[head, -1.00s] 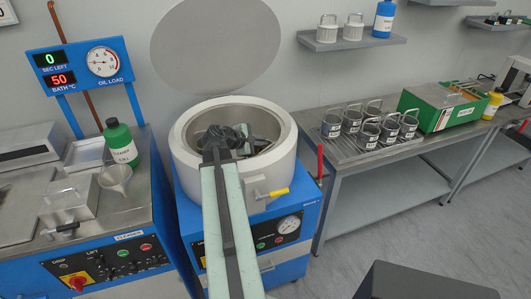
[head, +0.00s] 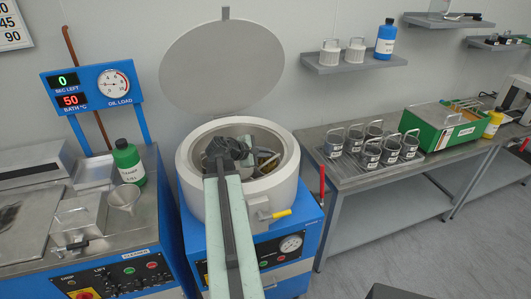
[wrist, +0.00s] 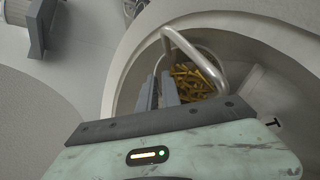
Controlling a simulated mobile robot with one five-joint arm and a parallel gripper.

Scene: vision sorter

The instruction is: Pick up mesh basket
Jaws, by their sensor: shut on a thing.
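The mesh basket (head: 266,161) is inside the round white drum (head: 192,165) of the centre machine, partly hidden by my arm in the head view. In the wrist view its bent metal handle (wrist: 200,62) arches up, and brass-coloured small parts (wrist: 193,82) lie in it. My gripper (wrist: 160,91) has its two dark fingers close together at the left leg of the handle, shut on it. In the head view my gripper (head: 229,150) reaches down into the drum; its fingertips are hidden there.
The drum's round lid (head: 220,65) stands open behind it. A wash bench with a green bottle (head: 128,162) and funnel (head: 122,197) is at left. Several labelled baskets (head: 370,152) and a green box (head: 440,128) stand on the right-hand steel table.

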